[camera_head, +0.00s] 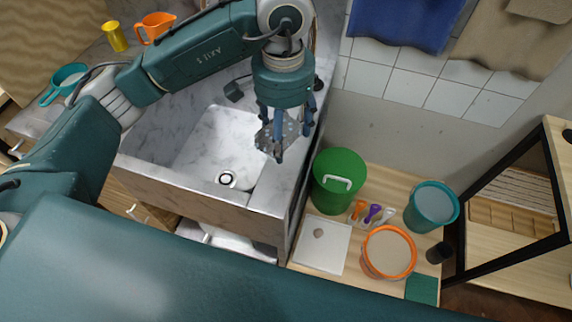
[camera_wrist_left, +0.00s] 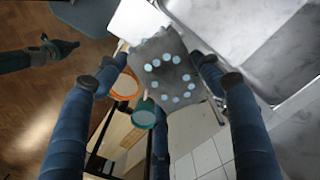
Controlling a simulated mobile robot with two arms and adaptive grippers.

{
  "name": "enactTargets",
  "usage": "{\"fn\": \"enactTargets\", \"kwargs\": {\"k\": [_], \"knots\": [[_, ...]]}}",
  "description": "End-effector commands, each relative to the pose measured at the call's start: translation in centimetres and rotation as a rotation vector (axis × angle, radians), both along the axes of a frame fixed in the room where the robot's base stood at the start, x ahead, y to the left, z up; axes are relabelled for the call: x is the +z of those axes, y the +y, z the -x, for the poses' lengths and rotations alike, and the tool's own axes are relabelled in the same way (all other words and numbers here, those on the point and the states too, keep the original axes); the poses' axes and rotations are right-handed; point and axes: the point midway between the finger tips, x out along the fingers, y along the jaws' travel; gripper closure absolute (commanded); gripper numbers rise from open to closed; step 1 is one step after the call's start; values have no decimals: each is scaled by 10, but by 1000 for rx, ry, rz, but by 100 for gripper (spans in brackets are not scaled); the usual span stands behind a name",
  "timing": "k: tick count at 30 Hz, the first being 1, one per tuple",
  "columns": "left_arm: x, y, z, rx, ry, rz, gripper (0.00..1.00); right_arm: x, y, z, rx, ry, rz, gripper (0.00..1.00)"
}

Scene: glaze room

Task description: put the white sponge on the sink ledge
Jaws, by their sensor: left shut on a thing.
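My left gripper (camera_head: 281,140) is shut on a flat grey plate with pale round dots (camera_head: 268,138) above the right part of the sink basin (camera_head: 215,150). In the left wrist view the plate (camera_wrist_left: 165,70) shows a ring of pale blue dots. The sink ledge (camera_head: 272,192) is grey-white marbled and lies below and beside this gripper. I cannot make out a clear white sponge. A small beige lump (camera_head: 318,233) lies on a white board (camera_head: 330,255) right of the sink, too small to identify. My right gripper (camera_wrist_left: 62,48) shows small and dark at the left wrist view's left.
A green bucket (camera_head: 338,180), an orange-rimmed bucket (camera_head: 389,252) and a teal bucket (camera_head: 432,206) stand on the low wooden table with several coloured scoops (camera_head: 373,213). An orange jug (camera_head: 155,27), a yellow cup (camera_head: 116,36) and a teal pan (camera_head: 68,77) stand left of the sink.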

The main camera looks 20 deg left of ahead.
Motion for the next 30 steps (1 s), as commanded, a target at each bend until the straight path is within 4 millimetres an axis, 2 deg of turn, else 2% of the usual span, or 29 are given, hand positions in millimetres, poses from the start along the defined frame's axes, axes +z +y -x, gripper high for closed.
{"fn": "enactTargets", "kwargs": {"k": [1, 5, 9, 15, 23, 30], "knots": [[-10, 1, 2, 2, 8, -2, 54, 9, 3, -1, -1, 0, -3, 100], [-45, 1, 3, 0, 7, -2, 54, 18, 6, 3, -2, 6, -6, 100], [-74, 1, 2, 1, 5, -2, 54, 25, 5, 16, -2, 25, -5, 100], [-93, 1, 0, 1, 0, -1, 54, 28, 2, 29, -1, 44, 0, 100], [-126, 0, 1, 1, 2, -1, 54, 38, -3, 21, 1, 33, 5, 100], [-130, 0, 0, 0, -1, 0, 54, 38, -4, 16, 2, 24, 6, 100]]}}
